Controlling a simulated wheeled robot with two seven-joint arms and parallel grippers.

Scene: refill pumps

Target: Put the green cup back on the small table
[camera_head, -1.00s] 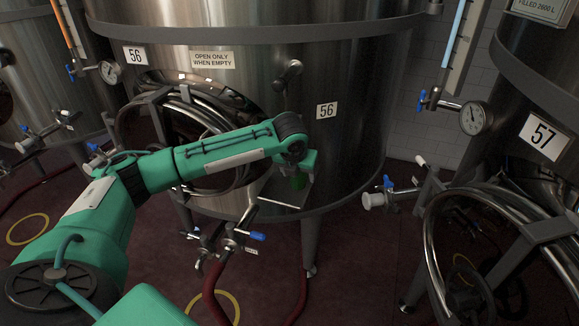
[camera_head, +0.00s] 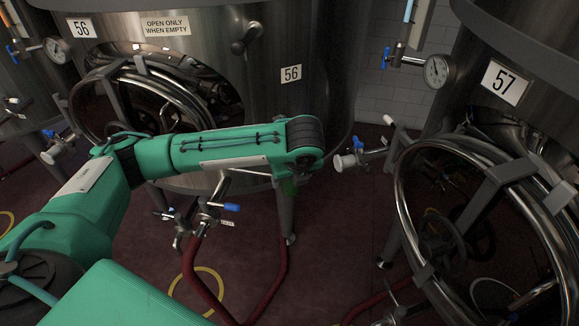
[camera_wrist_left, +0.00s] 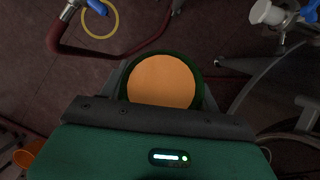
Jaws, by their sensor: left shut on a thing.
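My left gripper (camera_wrist_left: 162,88) is shut on the green cup (camera_wrist_left: 197,98), with a finger on each side of it. Seen from above in the left wrist view, the round cup has a dark green rim and is filled with orange liquid (camera_wrist_left: 160,82). In the head view the cup (camera_head: 289,187) is a small dark green patch below the end of my left arm, mostly hidden by the wrist. It hangs over the dark red floor, in front of tank 56. I cannot make out the small table. My right gripper is not in view.
Tank 56 (camera_head: 215,60) stands behind my arm, with a valve with a blue handle (camera_head: 231,207) below it. Tank 57 (camera_head: 500,85) and its open round hatch (camera_head: 405,200) are at right. Red hoses (camera_head: 195,270) lie on the floor. An orange object (camera_wrist_left: 28,155) shows at the wrist view's lower left.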

